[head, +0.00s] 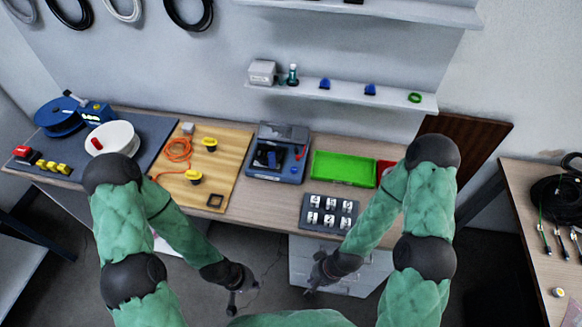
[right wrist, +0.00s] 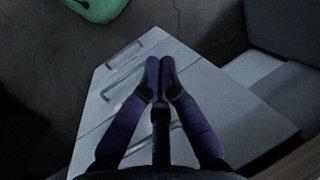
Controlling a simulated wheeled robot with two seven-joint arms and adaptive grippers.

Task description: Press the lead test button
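No button is clearly marked as the lead test button in the head view. A blue-grey device (head: 290,136) with a dark front part and a small red detail stands at the middle of the workbench. Two yellow knob-like parts, one at the back (head: 209,143) and one at the front (head: 193,176), sit on a wooden board. My left gripper (head: 236,300) hangs below the bench's front edge, apart from everything; its fingers are too small to read. My right gripper (head: 312,286) also hangs in front of the bench. The right wrist view shows its fingertips (right wrist: 160,66) together with nothing between them.
A green tray (head: 343,168) and a dark panel with several white pieces (head: 309,214) lie right of the device. A white spool (head: 122,138) and blue reel (head: 58,120) stand left. A grey drawer cabinet (right wrist: 185,60) is below my right gripper. A shelf (head: 340,95) hangs above.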

